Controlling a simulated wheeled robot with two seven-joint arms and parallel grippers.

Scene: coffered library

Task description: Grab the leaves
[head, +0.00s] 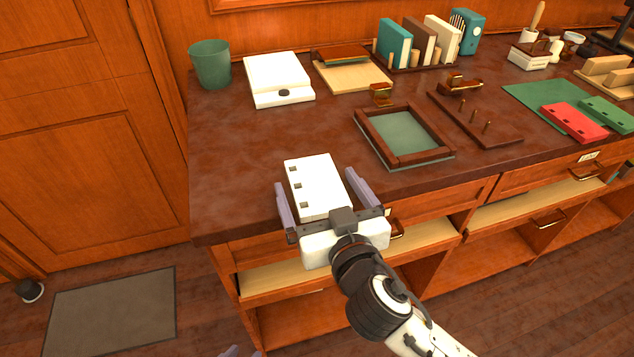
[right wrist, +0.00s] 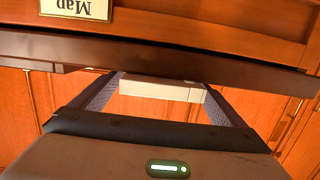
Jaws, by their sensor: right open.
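The leaves, a white stack (head: 312,178) with several square holes along one side, lie at the front edge of the dark worktop. Their near end also shows as a pale bar in the right wrist view (right wrist: 160,91). My right gripper (head: 318,182) is open, with one finger on each side of the stack. Gaps show between the fingers and the stack. Only grey tips of my left gripper (head: 242,352) show at the bottom edge; the rest of it is out of view.
A framed tray (head: 447,153) and a dark board with pegs (head: 497,138) stand to the right. Red (head: 573,122) and green (head: 608,115) holed pieces lie farther right. A white device (head: 278,75) and a green bin (head: 210,63) stand behind. Worktop left of the leaves is clear.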

